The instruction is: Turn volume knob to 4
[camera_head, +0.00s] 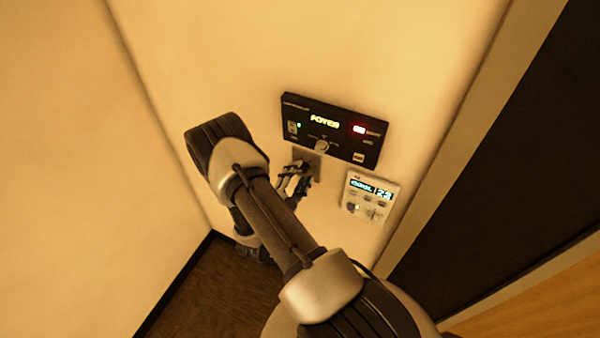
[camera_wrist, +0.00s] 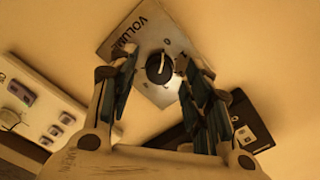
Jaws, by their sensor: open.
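The volume knob (camera_wrist: 158,69) is a small dark round dial with a pale pointer line. It sits on a metal plate (camera_wrist: 118,40) marked VOLUME on the wall. In the wrist view the pointer aims up toward a small mark that looks like 0; the other marks are too small or hidden to read. My gripper (camera_wrist: 157,62) is open, with one finger on each side of the knob; I cannot tell whether either touches it. In the head view my gripper (camera_head: 298,180) is at the plate (camera_head: 308,156), covering much of it and hiding the knob.
A black control panel (camera_head: 350,145) with lit text and its own pale knob is just above the plate. A white thermostat-like panel (camera_head: 368,197) with a display is to the right. A wall corner is at left, and a dark framed opening (camera_head: 490,130) at right.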

